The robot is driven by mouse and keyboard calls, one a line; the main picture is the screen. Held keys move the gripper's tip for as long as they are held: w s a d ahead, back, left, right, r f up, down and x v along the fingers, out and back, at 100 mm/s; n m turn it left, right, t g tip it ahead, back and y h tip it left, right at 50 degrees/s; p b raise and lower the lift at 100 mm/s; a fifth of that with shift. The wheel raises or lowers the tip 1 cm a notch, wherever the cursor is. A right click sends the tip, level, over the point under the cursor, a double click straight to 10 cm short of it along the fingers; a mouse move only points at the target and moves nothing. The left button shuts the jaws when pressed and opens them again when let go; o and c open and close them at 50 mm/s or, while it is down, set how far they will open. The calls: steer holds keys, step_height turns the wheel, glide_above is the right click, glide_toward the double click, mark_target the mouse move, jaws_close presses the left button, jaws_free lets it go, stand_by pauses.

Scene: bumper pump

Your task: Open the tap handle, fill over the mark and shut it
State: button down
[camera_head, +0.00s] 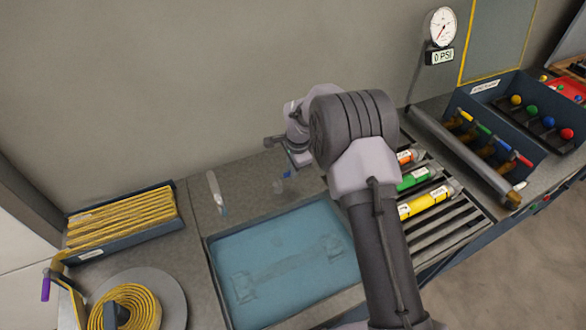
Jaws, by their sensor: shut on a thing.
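My gripper (296,158) reaches down near the wall, behind the blue water basin (225,258). It is shut on a small part that appears to be the tap handle, largely hidden by the gripper and arm. A dark metal stub (275,141) shows just left of the gripper. A small blue piece (287,175) shows right below it, with a pale, see-through patch beside it that I cannot make out. The basin holds blue-green water with a long, dim shape under the surface. No fill mark can be made out.
A tray of yellow strips (122,222) and a coiled yellow hose (128,308) are at left. Right of my arm are coloured cylinders (428,200) on a rack and a gauge (441,27) reading 0 PSI.

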steer(key=c, duration=1.4)
jaws_free()
steer(key=s+r+p, duration=0.1)
steer(key=r, duration=0.4)
steer(key=s+d+r+p, duration=0.1)
steer(key=r, duration=0.5)
steer(key=s+r+p, duration=0.1)
steer(key=r, duration=0.5)
steer(key=shift+d, duration=0.15)
